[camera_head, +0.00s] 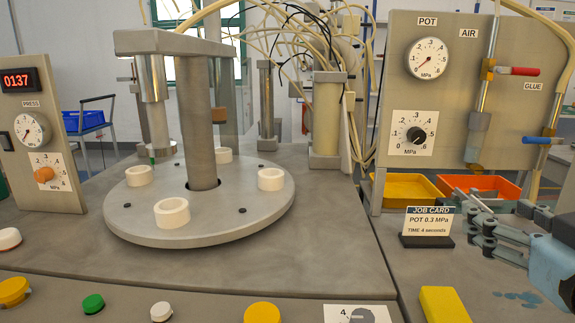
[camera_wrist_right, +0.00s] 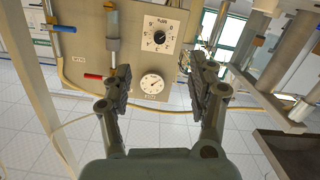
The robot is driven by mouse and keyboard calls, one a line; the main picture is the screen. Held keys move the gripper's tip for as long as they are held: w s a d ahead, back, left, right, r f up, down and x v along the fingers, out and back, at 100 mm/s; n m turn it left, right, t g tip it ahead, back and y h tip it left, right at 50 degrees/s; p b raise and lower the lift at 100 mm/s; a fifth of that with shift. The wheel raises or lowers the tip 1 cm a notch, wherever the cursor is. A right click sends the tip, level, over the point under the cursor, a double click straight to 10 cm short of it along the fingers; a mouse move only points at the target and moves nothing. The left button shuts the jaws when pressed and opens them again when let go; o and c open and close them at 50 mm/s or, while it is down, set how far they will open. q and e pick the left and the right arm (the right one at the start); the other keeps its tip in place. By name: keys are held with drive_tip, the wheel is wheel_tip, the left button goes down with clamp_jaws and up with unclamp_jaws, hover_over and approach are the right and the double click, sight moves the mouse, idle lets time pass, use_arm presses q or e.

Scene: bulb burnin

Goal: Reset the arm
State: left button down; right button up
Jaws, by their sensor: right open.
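My right gripper (camera_head: 480,222) is at the right edge of the head view, beside the job card (camera_head: 428,226) and in front of the orange bin. Its jaws are apart and nothing is between them. In the right wrist view the two fingers of my right gripper (camera_wrist_right: 163,88) stand wide apart. Beyond them is the panel with the black POT knob (camera_wrist_right: 160,37) and the POT gauge (camera_wrist_right: 152,83). The same knob (camera_head: 416,135) and gauge (camera_head: 427,58) show in the head view. My left gripper is not in view.
A round turntable (camera_head: 130,222) with several white rings stands under the press at left. A yellow bin (camera_head: 408,188) and an orange bin (camera_head: 482,184) sit behind the gripper. A yellow block (camera_head: 443,305) lies at the front. Buttons line the front edge.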

drive_tip(key=s+f+g, duration=0.2)
drive_tip(key=f, duration=0.1)
drive_tip(key=s+f+g, duration=0.2)
drive_tip(key=f, duration=0.2)
drive_tip(key=s+f+g, duration=0.2)
drive_tip(key=f, duration=0.1)
drive_tip(key=shift+s+d+f+m, duration=0.25)
drive_tip(key=shift+d+m, duration=0.05)
drive_tip(key=shift+d, duration=0.1)
drive_tip(key=s+f+g, duration=0.8)
drive_tip(key=s+f, duration=0.1)
drive_tip(key=s, duration=0.5)
wheel_tip(320, 180, down, 24)
drive_tip(key=s+d, duration=0.1)
drive_tip(key=d, duration=0.1)
drive_tip(key=s+d+f+g, duration=0.1)
drive_tip(key=s+f+g, duration=0.1)
drive_tip(key=s+f, duration=1.4)
drive_tip(key=s, duration=0.3)
drive_tip(key=shift+f+m, duration=0.3)
